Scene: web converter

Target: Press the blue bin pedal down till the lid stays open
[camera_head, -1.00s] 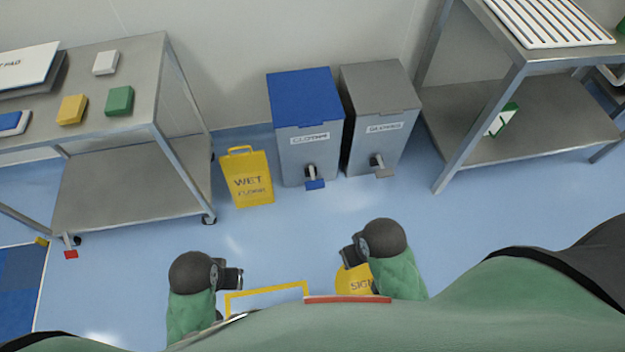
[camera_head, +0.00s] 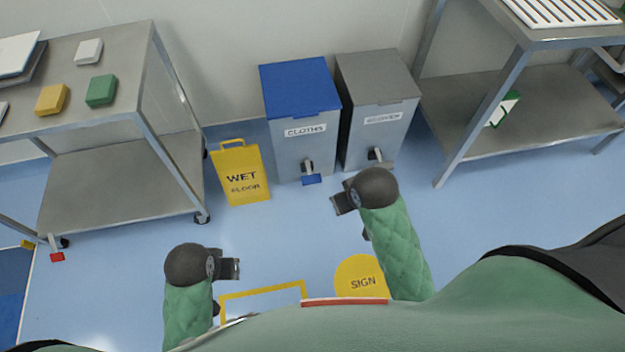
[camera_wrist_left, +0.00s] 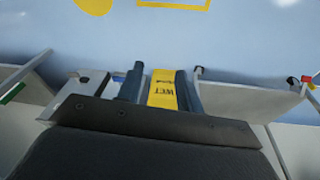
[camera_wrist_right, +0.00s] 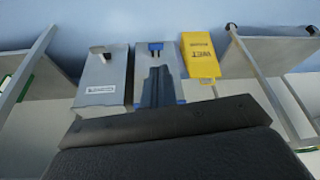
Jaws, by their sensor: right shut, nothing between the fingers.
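The blue-lidded bin (camera_head: 303,120), labelled CLOTHS, stands against the wall with its lid shut. Its blue pedal (camera_head: 312,179) sticks out low at the front and looks raised. The bin also shows in the right wrist view, with the blue pedal (camera_wrist_right: 156,46) beyond the fingers. My right gripper (camera_head: 341,200) is shut and empty, a little in front and to the right of the pedal, apart from it. My left gripper (camera_head: 236,268) is nearer my body, over open floor; its two fingers (camera_wrist_left: 158,88) look spread with nothing held between them.
A grey-lidded bin (camera_head: 378,110) with a grey pedal stands close on the right. A yellow wet floor sign (camera_head: 241,172) stands just left of the blue bin. Steel tables flank both sides. The floor before the bins is clear, with yellow floor markings (camera_head: 361,279) near me.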

